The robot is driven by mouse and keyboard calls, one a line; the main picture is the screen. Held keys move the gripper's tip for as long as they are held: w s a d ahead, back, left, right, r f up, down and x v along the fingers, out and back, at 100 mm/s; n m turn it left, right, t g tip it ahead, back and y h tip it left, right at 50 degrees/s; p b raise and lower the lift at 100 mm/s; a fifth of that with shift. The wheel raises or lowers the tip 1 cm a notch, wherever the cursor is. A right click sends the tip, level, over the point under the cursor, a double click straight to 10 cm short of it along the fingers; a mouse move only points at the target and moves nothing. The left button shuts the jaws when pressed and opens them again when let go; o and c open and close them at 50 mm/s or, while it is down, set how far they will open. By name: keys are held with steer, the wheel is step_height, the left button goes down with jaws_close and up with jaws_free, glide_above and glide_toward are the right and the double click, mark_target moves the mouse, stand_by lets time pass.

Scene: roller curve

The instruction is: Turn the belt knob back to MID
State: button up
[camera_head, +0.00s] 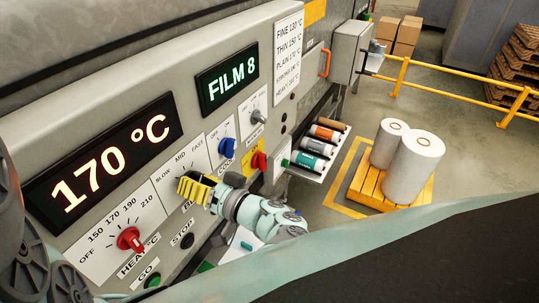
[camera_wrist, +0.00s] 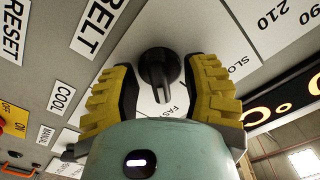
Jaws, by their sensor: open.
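The black belt knob (camera_wrist: 160,68) stands on the panel between my two yellow fingers in the wrist view. Its ridge points down the picture, toward the FAST label (camera_wrist: 178,108). The SLOW label (camera_wrist: 238,58) is to the right, past the right finger. The MID label is hidden in the wrist view, but the head view shows it (camera_head: 180,157) between SLOW and FAST. My gripper (camera_wrist: 163,82) is open, with a finger on each side of the knob and gaps to it. In the head view my gripper (camera_head: 197,188) covers most of the knob.
The red heat knob (camera_head: 130,238) is at lower left, the blue cool knob (camera_head: 227,147) at upper right. A red switch (camera_head: 259,160) and the STOP button (camera_head: 187,240) are close to my gripper. Displays read 170 °C (camera_head: 107,160) and FILM 8 (camera_head: 231,80).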

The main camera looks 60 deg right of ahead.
steer(key=shift+o, duration=0.2)
jaws_close()
stand_by(0.3)
